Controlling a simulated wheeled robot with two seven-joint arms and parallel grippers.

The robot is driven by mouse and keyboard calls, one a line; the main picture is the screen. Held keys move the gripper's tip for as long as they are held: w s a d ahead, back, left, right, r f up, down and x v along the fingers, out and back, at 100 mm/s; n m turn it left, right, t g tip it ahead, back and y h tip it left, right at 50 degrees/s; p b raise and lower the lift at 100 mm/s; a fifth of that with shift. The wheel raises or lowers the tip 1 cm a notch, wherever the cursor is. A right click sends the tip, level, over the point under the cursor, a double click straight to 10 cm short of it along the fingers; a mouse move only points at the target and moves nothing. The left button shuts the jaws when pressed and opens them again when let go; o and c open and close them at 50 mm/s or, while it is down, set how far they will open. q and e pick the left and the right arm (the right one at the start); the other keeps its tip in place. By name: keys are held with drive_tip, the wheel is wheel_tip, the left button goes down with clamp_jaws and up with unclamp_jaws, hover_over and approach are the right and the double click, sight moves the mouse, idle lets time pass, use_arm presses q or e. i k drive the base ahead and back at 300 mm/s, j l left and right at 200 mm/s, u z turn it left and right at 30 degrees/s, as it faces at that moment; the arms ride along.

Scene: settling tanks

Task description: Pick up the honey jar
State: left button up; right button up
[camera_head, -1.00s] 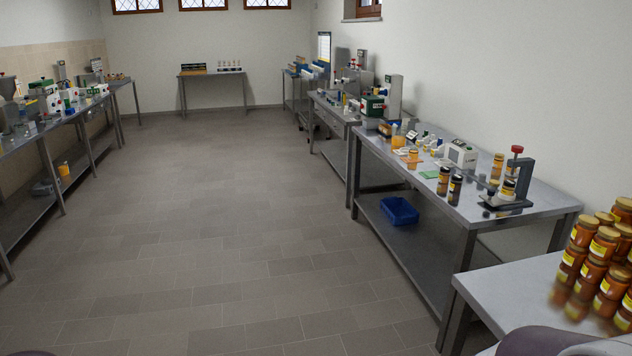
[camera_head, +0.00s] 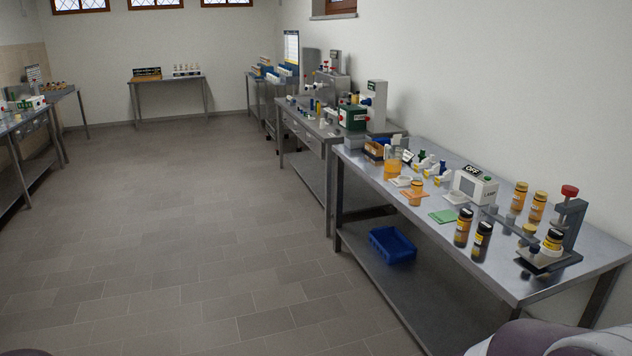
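Several amber jars with yellow labels stand upright on the steel table at the right. Two dark-lidded jars, one (camera_head: 463,228) and another (camera_head: 482,242), stand near its front edge. Two yellow-lidded jars, one (camera_head: 519,197) and another (camera_head: 538,207), stand further back by the wall. A small orange jar (camera_head: 416,194) stands further along on an orange mat. I cannot tell which one is the task's honey jar. Neither gripper is in view; only a rounded part of my arm shows at the bottom right.
The steel table (camera_head: 520,284) also bears a white device marked OFF (camera_head: 474,187), a green mat (camera_head: 442,216) and the press (camera_head: 572,225). A blue crate (camera_head: 392,246) lies on its lower shelf. More benches line the walls. The tiled floor (camera_head: 190,250) at left is clear.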

sight(416, 188)
drive_tip(key=i+j+z, duration=0.15)
drive_tip(key=i+z, duration=0.2)
drive_tip(key=i+j+z, duration=0.35)
drive_tip(key=i, duration=0.15)
drive_tip(key=i+j+z, duration=0.45)
drive_tip(key=i+z, duration=0.15)
drive_tip(key=z, duration=0.15)
drive_tip(key=i+j+z, duration=0.2)
drive_tip(key=z, duration=0.15)
drive_tip(key=i+j+z, duration=0.25)
drive_tip(key=z, duration=0.15)
drive_tip(key=i+j, duration=0.2)
drive_tip(key=j, duration=0.15)
drive_tip(key=i+j+z, duration=0.1)
drive_tip(key=j, duration=0.25)
drive_tip(key=i+j, duration=0.25)
drive_tip(key=j, duration=0.15)
drive_tip(key=i+j, duration=0.2)
drive_tip(key=j, duration=0.15)
drive_tip(key=i+j+z, duration=0.1)
drive_tip(key=j, duration=0.3)
drive_tip(key=i+j, duration=0.25)
drive_tip(key=j, duration=0.15)
drive_tip(key=i+j+z, duration=0.1)
drive_tip(key=j, duration=0.25)
drive_tip(key=i, duration=0.1)
